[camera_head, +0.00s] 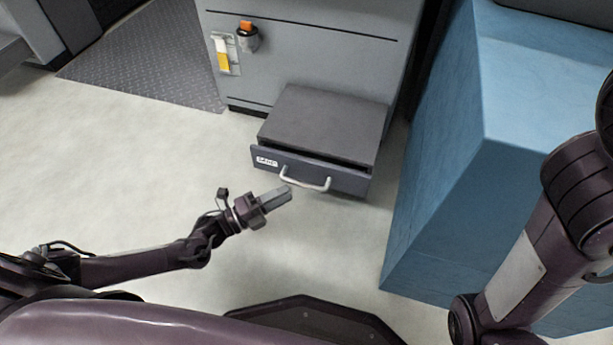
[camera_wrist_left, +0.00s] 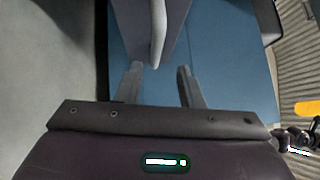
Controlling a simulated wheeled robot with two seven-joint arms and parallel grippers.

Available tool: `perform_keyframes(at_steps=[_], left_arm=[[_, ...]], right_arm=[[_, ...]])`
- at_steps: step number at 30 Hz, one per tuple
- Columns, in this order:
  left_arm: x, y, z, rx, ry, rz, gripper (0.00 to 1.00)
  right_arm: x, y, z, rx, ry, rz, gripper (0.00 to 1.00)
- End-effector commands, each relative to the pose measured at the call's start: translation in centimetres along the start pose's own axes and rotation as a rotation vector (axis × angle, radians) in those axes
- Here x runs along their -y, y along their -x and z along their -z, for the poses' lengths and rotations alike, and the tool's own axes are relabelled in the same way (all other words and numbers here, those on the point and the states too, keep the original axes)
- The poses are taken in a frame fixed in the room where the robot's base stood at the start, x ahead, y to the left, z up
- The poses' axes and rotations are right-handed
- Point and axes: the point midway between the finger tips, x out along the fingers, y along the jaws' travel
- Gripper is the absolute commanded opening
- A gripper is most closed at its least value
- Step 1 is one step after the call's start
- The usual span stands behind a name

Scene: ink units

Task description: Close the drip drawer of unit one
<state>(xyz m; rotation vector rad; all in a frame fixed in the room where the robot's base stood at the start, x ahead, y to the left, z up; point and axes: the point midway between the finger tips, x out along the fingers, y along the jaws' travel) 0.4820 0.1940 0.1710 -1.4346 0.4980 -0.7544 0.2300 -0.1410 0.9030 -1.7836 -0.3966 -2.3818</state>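The drip drawer (camera_head: 309,171) sticks out from the foot of the grey unit (camera_head: 310,55), with a dark gap behind its front panel. A pale bar handle (camera_head: 305,180) is on its front, and a small white label is on the left of the front. My left gripper (camera_head: 288,192) is just in front of the drawer, near the handle's left end. In the left wrist view its two fingers (camera_wrist_left: 158,78) are apart with nothing between the tips, and the handle (camera_wrist_left: 158,35) lies ahead of the gap. My right gripper is out of view.
A large blue block (camera_head: 450,160) stands close to the right of the drawer. An orange-topped container (camera_head: 247,38) and a yellow-and-white item (camera_head: 222,55) are on the unit's front. The pale floor (camera_head: 130,170) to the left is clear.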

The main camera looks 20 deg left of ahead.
Motion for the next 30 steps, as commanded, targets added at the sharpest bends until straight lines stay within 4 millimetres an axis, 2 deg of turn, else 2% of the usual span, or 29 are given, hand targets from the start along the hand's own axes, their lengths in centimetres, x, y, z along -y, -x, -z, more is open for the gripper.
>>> perform_keyframes(at_steps=[2, 5, 12, 18, 29, 30], left_arm=[[-0.7, 0.8, 0.0, -0.012, -0.025, -0.001, 0.34], [-0.8, 0.2, 0.0, -0.016, -0.033, 0.002, 0.34], [-0.8, -3.6, 0.0, -0.015, -0.033, 0.004, 0.34], [-0.8, -6.1, 0.1, -0.015, -0.031, 0.002, 0.34], [-0.6, -6.8, 0.1, -0.014, -0.03, -0.001, 0.34], [-0.6, -6.8, 0.1, -0.014, -0.03, -0.001, 0.3]], right_arm=[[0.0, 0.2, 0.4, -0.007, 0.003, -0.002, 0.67], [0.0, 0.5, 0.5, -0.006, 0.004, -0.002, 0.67], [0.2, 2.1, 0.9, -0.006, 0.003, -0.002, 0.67], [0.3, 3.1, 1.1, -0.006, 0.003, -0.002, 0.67], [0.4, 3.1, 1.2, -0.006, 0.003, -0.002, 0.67], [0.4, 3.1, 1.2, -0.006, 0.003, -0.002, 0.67]])
